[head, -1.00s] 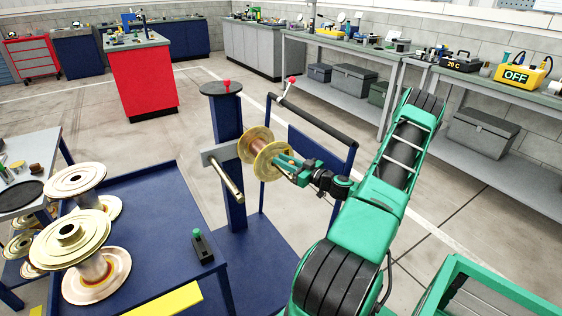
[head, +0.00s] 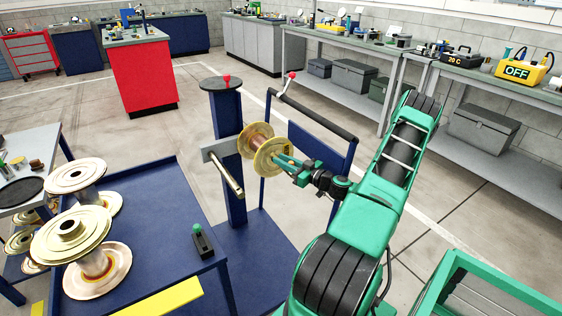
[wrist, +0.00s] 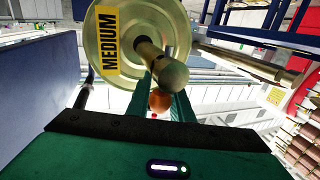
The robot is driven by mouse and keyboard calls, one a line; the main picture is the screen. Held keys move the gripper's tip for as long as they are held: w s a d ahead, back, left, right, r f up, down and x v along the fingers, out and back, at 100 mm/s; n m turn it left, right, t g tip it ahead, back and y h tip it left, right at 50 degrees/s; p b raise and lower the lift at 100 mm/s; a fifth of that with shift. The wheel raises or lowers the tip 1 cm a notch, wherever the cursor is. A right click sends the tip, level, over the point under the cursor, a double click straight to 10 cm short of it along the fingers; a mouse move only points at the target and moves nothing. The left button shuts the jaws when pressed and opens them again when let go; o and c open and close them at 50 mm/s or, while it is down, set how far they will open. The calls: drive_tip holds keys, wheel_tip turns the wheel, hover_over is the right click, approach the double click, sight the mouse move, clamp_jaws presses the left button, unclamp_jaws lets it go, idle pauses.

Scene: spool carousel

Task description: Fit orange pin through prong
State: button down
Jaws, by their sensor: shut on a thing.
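A copper-coloured spool (head: 257,146) with pale gold flanges sits on a prong of the dark blue carousel post (head: 229,140). In the wrist view its flange (wrist: 118,28) carries a yellow "MEDIUM" label, and the prong (wrist: 172,75) sticks out through the hub towards the camera. My gripper (head: 283,161) is at the spool's outer face, by the prong's end. In the wrist view its green fingers are shut on the orange pin (wrist: 159,101), whose round head shows between them. The pin's tip is hidden, so I cannot tell whether it is inside the prong.
A second, bare prong (head: 227,175) points towards the front. A blue cart (head: 150,235) on the left holds large spools (head: 72,228) and a small box with a green button (head: 202,241). A dark-barred blue frame (head: 318,121) stands behind my gripper.

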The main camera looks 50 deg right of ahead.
drive_tip(key=shift+f, duration=0.45)
drive_tip(key=c, duration=1.5)
unclamp_jaws()
drive_tip(key=shift+r, duration=0.55)
drive_tip(key=a+r, duration=0.3)
drive_tip(key=a, duration=0.1)
drive_tip(key=a+r, duration=0.6)
drive_tip(key=a, duration=0.1)
drive_tip(key=shift+a+r, duration=0.35)
drive_tip(key=shift+r, duration=0.05)
drive_tip(key=shift+c, duration=0.3)
